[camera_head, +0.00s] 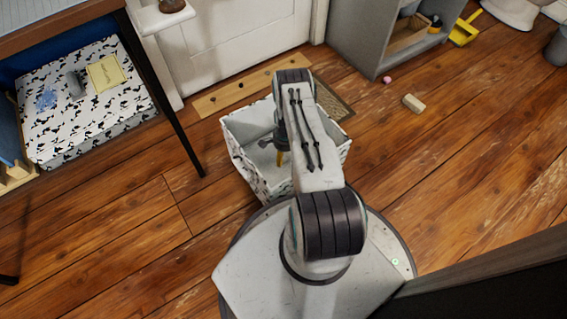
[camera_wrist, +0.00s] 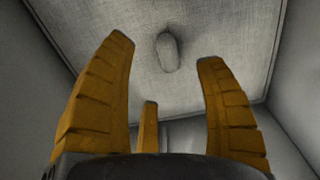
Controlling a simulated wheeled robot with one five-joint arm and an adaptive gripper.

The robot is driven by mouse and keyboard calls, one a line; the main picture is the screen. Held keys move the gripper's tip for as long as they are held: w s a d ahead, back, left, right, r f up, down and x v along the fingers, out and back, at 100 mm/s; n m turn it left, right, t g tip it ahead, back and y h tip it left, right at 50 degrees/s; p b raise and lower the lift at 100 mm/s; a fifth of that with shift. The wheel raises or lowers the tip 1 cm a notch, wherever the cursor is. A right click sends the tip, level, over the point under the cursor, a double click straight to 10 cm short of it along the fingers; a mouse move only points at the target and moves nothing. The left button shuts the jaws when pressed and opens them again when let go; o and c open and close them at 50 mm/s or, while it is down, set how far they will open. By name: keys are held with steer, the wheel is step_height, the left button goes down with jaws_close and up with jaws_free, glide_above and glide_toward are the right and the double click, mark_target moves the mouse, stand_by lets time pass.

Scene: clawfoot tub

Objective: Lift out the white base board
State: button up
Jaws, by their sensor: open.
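The white base board (camera_wrist: 225,35) fills much of the wrist view, pale and finely textured, inside a white box with a black pattern (camera_head: 246,171). A rounded oval grip (camera_wrist: 168,53) stands on the board near its middle. My gripper (camera_wrist: 165,55) has yellow fingers spread wide with nothing between them that they touch. The oval grip lies ahead, between the fingertips in that picture. In the head view my gripper (camera_head: 281,156) reaches down into the box. My arm hides much of the box's inside and right part.
Box walls (camera_wrist: 40,60) stand close around my gripper. A wooden strip with knobs (camera_head: 225,94) lies behind the box. A black table leg (camera_head: 165,100) stands at the left, a grey cabinet (camera_head: 362,45) at the back right. A small block (camera_head: 413,103) lies on the floor.

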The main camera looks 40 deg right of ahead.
mark_target(285, 159)
steer(key=shift+w+d+f+b, duration=0.1)
steer(key=shift+f+b, duration=0.65)
steer(key=shift+f, duration=0.55)
steer(key=shift+w+f+b, duration=0.1)
steer(key=shift+f+b, duration=0.65)
steer(key=shift+f, duration=0.55)
steer(key=shift+c, duration=0.3)
jaws_close()
